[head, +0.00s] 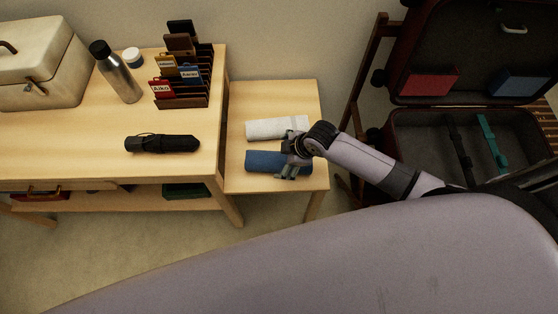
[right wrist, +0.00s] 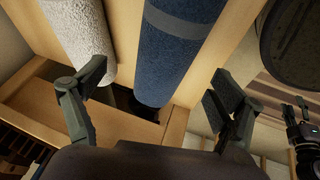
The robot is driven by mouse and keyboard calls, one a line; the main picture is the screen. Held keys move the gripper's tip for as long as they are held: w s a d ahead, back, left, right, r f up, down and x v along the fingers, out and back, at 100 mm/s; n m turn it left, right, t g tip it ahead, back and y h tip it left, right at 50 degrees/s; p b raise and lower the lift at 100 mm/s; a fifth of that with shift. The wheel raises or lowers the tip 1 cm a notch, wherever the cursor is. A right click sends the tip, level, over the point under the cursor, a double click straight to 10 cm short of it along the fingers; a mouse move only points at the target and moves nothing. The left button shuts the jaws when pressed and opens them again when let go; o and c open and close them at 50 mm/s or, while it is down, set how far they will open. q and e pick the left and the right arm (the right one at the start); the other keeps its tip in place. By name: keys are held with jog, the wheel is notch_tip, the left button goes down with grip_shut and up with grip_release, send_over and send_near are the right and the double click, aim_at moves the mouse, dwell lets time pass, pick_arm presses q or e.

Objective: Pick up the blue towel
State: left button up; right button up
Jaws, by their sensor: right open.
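The blue towel (head: 262,161) is rolled up and lies on the low wooden side table, in front of a rolled white towel (head: 270,129). My right gripper (head: 294,162) is over the right end of the blue towel. In the right wrist view the blue towel (right wrist: 177,48) lies between the two open fingers of this gripper (right wrist: 155,88). The left finger there overlaps the edge of the white towel (right wrist: 82,35); the right finger is beside the blue roll, apart from it in the picture.
The side table (head: 300,98) stands against a larger desk (head: 60,158) at left. The desk bears a bottle (head: 118,75), a black umbrella (head: 162,143) and a card rack (head: 184,100). An open suitcase (head: 470,110) is at right.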

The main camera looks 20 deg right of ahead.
aim_at(278, 161)
jog(key=shift+s+x, duration=0.2)
jog(key=shift+x, duration=2.8)
jog(key=shift+d+f, duration=0.1)
jog(key=shift+c, duration=0.2)
jog(key=c, duration=1.3)
